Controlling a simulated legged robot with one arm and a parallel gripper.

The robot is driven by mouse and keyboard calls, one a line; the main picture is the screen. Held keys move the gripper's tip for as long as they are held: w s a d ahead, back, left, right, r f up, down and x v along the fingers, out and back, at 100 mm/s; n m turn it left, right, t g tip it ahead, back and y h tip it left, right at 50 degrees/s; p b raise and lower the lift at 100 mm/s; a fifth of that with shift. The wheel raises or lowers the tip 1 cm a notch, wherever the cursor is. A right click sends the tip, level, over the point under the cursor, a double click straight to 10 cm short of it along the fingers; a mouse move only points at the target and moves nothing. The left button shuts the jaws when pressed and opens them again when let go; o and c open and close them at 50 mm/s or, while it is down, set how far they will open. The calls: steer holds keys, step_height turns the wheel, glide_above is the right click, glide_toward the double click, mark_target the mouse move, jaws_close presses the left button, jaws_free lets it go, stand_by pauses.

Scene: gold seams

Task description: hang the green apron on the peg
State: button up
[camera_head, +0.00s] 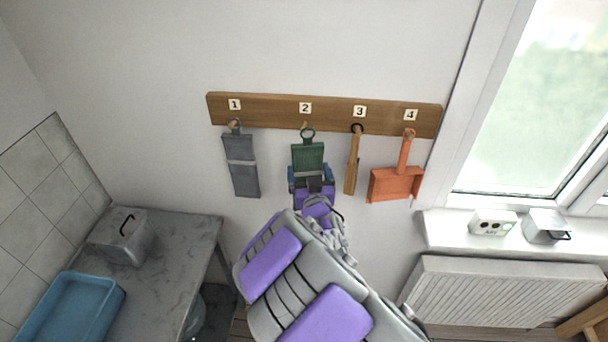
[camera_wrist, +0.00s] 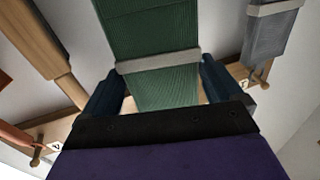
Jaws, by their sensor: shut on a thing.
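The green apron (camera_head: 308,155) hangs upright below the number 2 on the wooden peg rail (camera_head: 270,106). Its ring-like loop is right at peg 2 (camera_head: 304,126); I cannot tell whether the loop is around the peg or just in front of it. My gripper (camera_head: 310,173) is shut on the lower part of the apron, with a blue finger on each side. In the wrist view, the green cloth (camera_wrist: 150,40) with a pale band runs between the fingers (camera_wrist: 162,88). The gripper hides the apron's lower end in the head view.
A grey apron-like item (camera_head: 242,165) hangs at peg 1, a wooden tool (camera_head: 352,165) at 3, and an orange dustpan (camera_head: 396,184) at 4. A counter with a grey box (camera_head: 122,238) and blue tray (camera_head: 72,308) is left. A window sill and radiator (camera_head: 500,295) are right.

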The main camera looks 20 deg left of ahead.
mark_target(303, 171)
steer(key=shift+w+a, duration=0.4)
steer(key=shift+w, duration=0.05)
steer(key=shift+w+a+f, duration=0.2)
steer(key=shift+w+a, duration=0.45)
steer(key=shift+a, duration=0.35)
steer(key=shift+w+p, duration=0.2)
steer(key=shift+p, duration=0.1)
steer(key=shift+w+d+f+b, duration=0.4)
steer(key=shift+w+d, duration=0.1)
steer(key=shift+w, duration=0.1)
steer(key=shift+w+a+f, duration=0.1)
steer(key=shift+a+f, duration=0.05)
steer(key=shift+a, duration=0.3)
steer(key=shift+d, duration=0.15)
